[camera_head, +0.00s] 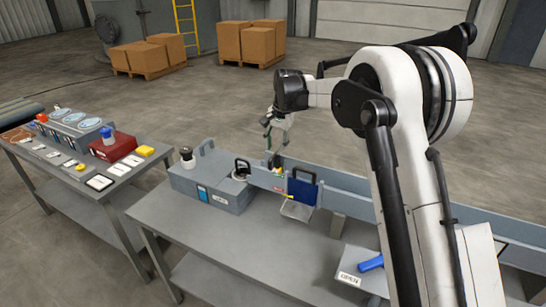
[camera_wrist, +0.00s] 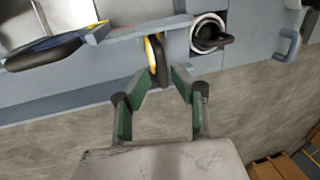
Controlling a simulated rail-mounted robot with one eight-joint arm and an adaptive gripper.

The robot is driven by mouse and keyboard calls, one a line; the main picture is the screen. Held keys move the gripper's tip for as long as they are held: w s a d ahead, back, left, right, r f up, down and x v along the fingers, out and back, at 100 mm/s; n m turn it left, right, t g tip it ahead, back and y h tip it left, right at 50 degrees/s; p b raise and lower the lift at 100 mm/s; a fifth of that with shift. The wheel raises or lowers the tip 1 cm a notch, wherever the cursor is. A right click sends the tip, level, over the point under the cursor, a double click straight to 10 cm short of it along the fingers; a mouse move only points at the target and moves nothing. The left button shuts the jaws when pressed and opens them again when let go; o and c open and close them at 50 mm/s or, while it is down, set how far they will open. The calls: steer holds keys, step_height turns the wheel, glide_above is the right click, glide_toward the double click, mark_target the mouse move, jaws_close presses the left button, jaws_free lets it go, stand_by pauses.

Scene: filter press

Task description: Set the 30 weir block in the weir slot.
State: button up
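My gripper (camera_head: 276,148) is over the grey channel (camera_head: 340,185) on the bench. A small block with a black handle (camera_head: 273,160) and green and red markings stands just below the fingertips. In the wrist view, my gripper's green-padded fingers (camera_wrist: 159,72) converge on either side of a black, yellow-edged piece (camera_wrist: 156,60). I cannot tell whether they touch it. No "30" marking is readable. A blue plate with a black handle (camera_head: 302,190) stands upright in the channel to the right; it shows at the left in the wrist view (camera_wrist: 40,52). The weir slot cannot be made out.
A grey box (camera_head: 212,190) with a handle and a black-topped knob stands left of the channel. A round white port with a black handle (camera_head: 241,170) is close beside my gripper. A tray (camera_head: 297,211) hangs at the channel's front. A side table (camera_head: 130,185) stands left.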

step_height(320, 180, up, 6)
steer(key=d, duration=0.1)
steer(key=shift+s+r, duration=0.2)
steer(key=shift+s, duration=0.05)
steer(key=s+d+r+n+t, duration=0.1)
steer(key=s+d+r+t, duration=0.1)
steer(key=s+d+r, duration=0.65)
steer(key=s+d+r+n+t, duration=0.1)
steer(key=s+d+r, duration=0.3)
steer(key=s, duration=0.8)
steer(key=s+d+f+n+t, duration=0.1)
steer(key=s+d+f, duration=0.2)
steer(key=s, duration=0.5)
steer(key=s+d+f+t+h, duration=0.1)
steer(key=s+d+f, duration=0.2)
steer(key=s, duration=0.5)
steer(key=s+d+f+n+t, duration=0.1)
steer(key=s+d+f, duration=0.2)
steer(key=s, duration=0.6)
steer(key=shift+d+f+n+h, duration=0.3)
steer(key=shift+f+h, duration=0.1)
steer(key=shift+f, duration=0.35)
steer(key=shift+f+b, duration=0.1)
steer(key=shift+b, duration=0.2)
step_height(320, 180, down, 4)
steer(key=b, duration=0.4)
steer(key=shift+f, duration=0.2)
